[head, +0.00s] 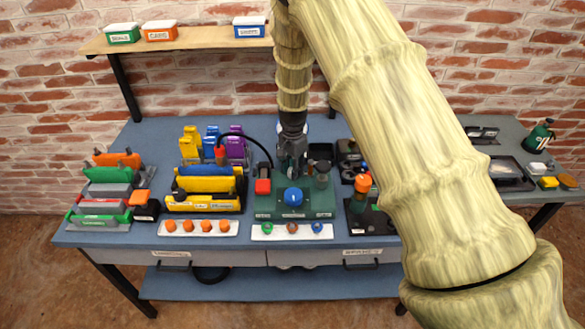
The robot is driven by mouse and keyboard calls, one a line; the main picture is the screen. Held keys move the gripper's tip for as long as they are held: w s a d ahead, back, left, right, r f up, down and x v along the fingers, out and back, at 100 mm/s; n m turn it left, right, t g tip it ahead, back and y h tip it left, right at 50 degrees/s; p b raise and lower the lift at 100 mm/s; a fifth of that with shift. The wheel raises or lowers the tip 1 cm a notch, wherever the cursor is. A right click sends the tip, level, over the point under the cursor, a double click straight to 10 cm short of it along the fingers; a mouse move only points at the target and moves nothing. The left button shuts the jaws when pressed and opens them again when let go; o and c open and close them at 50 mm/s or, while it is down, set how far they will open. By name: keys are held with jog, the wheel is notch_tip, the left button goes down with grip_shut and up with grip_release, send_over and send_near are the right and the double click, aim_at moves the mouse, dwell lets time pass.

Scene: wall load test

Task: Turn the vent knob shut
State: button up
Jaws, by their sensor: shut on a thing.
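The green test stand (265,210) sits at the middle of the blue bench. It carries a red block (263,187), a round blue knob (293,198) and a clear cylinder with a dark top (321,172). My gripper (291,172) points down over the back of the stand, behind the blue knob. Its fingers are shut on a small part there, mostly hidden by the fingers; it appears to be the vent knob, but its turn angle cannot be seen. No label on the stand is readable.
A black hose (258,143) arches left of my gripper to a red-topped fitting. Yellow, blue and purple parts crowd the left. An orange-knobbed device (362,187) stands right. A white tray (268,237) of small knobs lies in front. A shelf (190,42) hangs behind.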

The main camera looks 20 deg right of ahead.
jog(key=o, duration=1)
jog(key=shift+o, duration=0.2)
notch_tip(320, 180, up, 12)
